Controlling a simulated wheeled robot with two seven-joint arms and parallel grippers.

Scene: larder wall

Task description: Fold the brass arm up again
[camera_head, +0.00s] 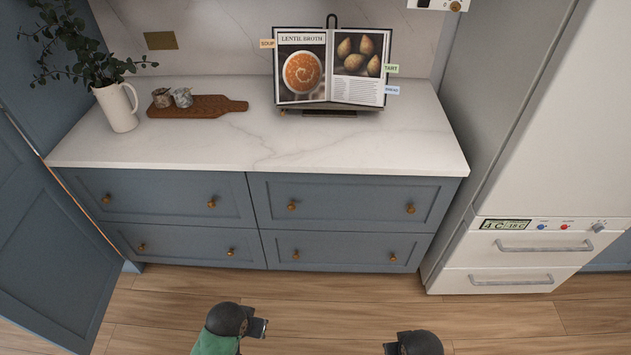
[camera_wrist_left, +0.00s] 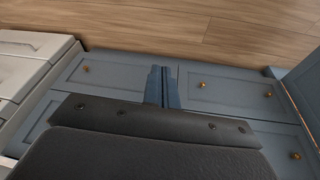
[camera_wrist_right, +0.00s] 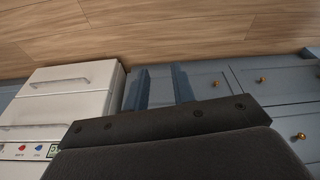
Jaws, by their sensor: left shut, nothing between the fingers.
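An open cookbook (camera_head: 329,68) stands on a dark stand at the back of the white counter, with a small brass-coloured piece (camera_head: 283,112) at the stand's lower left. I cannot clearly make out a brass arm in any view. My left gripper (camera_head: 259,327) is low in front of the drawers, far from the book; in the left wrist view its fingers (camera_wrist_left: 164,87) are together and empty. My right gripper (camera_head: 390,348) is at the bottom edge, also away from the counter; in the right wrist view its fingers (camera_wrist_right: 162,87) stand apart with nothing between them.
A white jug with leaves (camera_head: 116,106) and a wooden board (camera_head: 207,106) with two small jars stand on the counter's left. Blue drawers (camera_head: 345,200) with brass knobs are below. A white fridge (camera_head: 550,140) is at right, a blue door (camera_head: 45,240) at left. The counter's front is clear.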

